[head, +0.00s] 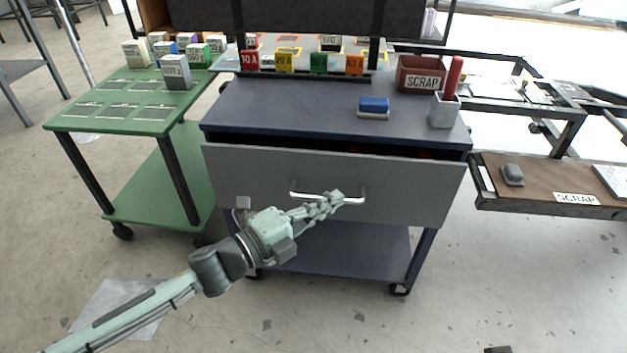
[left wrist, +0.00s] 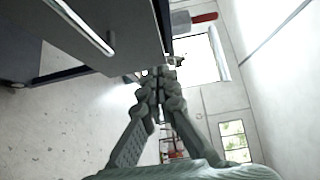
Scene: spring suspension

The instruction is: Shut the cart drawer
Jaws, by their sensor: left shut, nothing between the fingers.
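The cart (head: 300,105) is dark blue-grey with a grey drawer (head: 405,185) under its top. The drawer is pulled out some way, with a dark gap between its front and the cart top. A silver bar handle (head: 352,201) is on the drawer front. My left gripper (head: 337,199) is shut and empty, its fingertips in front of the handle in the head view; I cannot tell if they touch. In the left wrist view the shut fingers (left wrist: 156,75) are beside the drawer front (left wrist: 130,30), and the handle (left wrist: 85,28) shows at upper left. My right gripper is not in view.
On the cart top are a blue block (head: 374,104), a grey cup (head: 444,110) with a red item, and a SCRAP bin (head: 420,75). A green cart (head: 60,122) stands at left, a brown-topped bench (head: 545,172) at right. Floor in front is mostly clear.

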